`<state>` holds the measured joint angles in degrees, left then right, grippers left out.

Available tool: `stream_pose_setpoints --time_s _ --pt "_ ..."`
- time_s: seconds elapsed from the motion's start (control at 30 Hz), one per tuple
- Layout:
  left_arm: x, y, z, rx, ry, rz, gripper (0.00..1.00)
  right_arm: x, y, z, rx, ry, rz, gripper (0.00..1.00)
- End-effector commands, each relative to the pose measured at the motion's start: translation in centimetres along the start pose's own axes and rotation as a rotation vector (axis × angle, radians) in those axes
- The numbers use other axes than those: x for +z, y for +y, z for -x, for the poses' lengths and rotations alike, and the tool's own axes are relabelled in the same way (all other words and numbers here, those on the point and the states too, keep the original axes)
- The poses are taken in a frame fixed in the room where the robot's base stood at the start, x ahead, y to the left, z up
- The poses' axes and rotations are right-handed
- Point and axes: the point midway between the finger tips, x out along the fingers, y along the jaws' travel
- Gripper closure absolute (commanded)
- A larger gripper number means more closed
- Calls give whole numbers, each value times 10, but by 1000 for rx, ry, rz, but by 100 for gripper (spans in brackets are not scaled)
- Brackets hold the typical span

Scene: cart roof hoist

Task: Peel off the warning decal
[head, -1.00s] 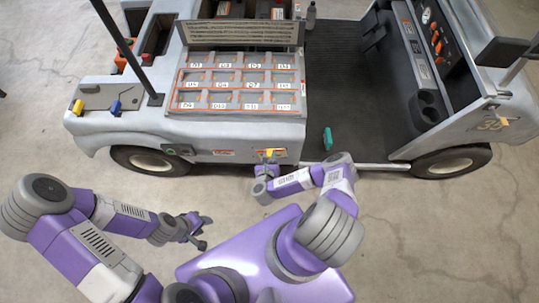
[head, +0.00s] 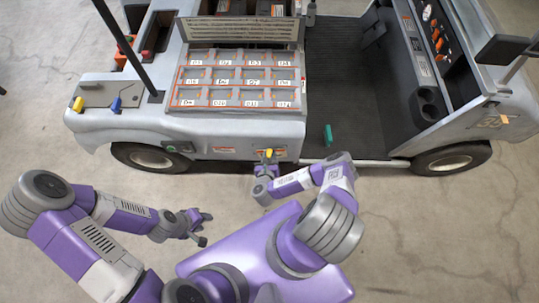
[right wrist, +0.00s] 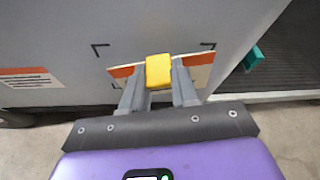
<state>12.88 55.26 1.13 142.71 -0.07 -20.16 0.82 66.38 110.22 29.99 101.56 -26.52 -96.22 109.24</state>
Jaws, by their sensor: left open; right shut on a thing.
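The warning decal (right wrist: 197,72), with an orange band and a pale lower part, is on the cart's grey side panel between black corner marks. It also shows in the head view (head: 281,152). A yellow tab (right wrist: 158,71) stands in front of its middle and hides part of it. My right gripper (right wrist: 159,84) is shut on the yellow tab, close to the panel; it also shows in the head view (head: 267,162). My left gripper (head: 207,226) is open and empty, low over the floor, away from the cart.
A second orange and white label (right wrist: 30,78) is left of the decal. A teal object (head: 328,135) lies on the cart's dark floor. The cart's labelled compartment tray (head: 238,108) is above the decal. Bare concrete floor (head: 430,235) is free at the right.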

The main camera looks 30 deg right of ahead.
Motion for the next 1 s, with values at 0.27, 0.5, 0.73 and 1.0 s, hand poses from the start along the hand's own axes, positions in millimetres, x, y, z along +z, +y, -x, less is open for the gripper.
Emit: stream_pose_setpoints --time_s 0.27,0.5,0.73,1.0 --pt "0 0 1 0 0 0 57 -2 0 4 0 0 0 100" --pt "0 1 2 0 0 0 57 -3 0 8 0 0 -1 100" --pt "0 1 3 0 0 0 57 -4 0 10 0 0 -1 100" --pt "0 1 3 0 0 0 57 -4 0 10 0 0 -1 100"
